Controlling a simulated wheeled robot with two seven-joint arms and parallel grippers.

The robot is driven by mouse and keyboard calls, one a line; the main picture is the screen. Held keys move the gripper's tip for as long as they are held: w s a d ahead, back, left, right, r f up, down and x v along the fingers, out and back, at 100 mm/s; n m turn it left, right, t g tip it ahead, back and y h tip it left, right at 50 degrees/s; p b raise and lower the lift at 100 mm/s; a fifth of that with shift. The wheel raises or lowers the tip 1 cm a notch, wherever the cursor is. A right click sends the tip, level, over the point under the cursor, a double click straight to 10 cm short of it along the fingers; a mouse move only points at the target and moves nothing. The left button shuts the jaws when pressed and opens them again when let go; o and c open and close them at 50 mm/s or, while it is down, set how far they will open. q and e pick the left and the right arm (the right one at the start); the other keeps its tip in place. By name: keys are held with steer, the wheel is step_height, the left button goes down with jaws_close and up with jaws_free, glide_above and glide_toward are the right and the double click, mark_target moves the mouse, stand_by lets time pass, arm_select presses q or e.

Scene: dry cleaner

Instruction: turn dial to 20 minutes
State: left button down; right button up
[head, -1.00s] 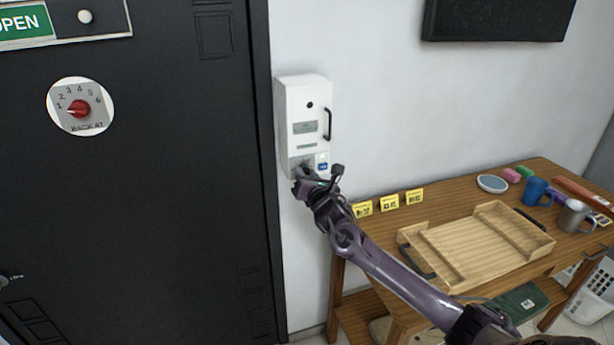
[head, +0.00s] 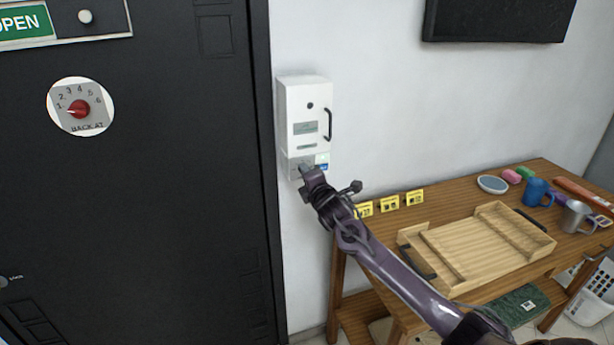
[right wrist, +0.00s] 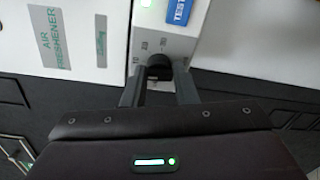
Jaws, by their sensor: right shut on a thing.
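The white air freshener box (head: 303,105) hangs on the wall right of the black door. Its lower control panel carries a black dial (right wrist: 160,64), seen in the right wrist view among small printed numbers (right wrist: 146,46); the pointer's setting is too small to read. My right gripper (head: 305,172) is at this panel, and in the right wrist view (right wrist: 160,88) its two fingers are on either side of the dial, shut on it. In the head view the gripper hides the dial. My left gripper is not in view.
A blue TEST button (right wrist: 179,11) and a lit green light (right wrist: 145,3) are just above the dial. A black handle (head: 327,124) sticks out from the box. Below right, a wooden table (head: 370,285) holds a tray, mugs and yellow tags. A red dial (head: 79,109) is on the door.

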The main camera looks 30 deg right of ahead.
steer(key=shift+d+m+y, duration=0.1)
steer(key=shift+m+y, duration=0.3)
steer(key=shift+m, duration=4.2)
steer(key=o, duration=1)
steer(key=shift+c, duration=0.2)
steer(key=shift+s, duration=0.1)
